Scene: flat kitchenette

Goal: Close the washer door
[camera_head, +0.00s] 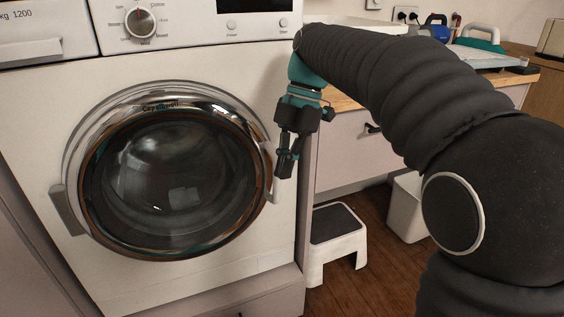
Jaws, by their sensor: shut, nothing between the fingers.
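The white washer (40,110) fills the left half of the view. Its round door (170,175) has dark glass and a chrome rim, with a grey hinge (68,210) on the left and a pale handle (277,188) on the right. The door lies over the opening, at or close to the washer front; I cannot tell whether it is fully closed. My gripper (286,168) points down at the door's right edge, just above the handle. It is shut and empty. I cannot tell whether it touches the door.
A white step stool (338,240) with a dark top stands on the wooden floor right of the washer, and a white bin (406,205) is beyond it. A drawer cabinet (350,155) under a wooden worktop stands behind my arm.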

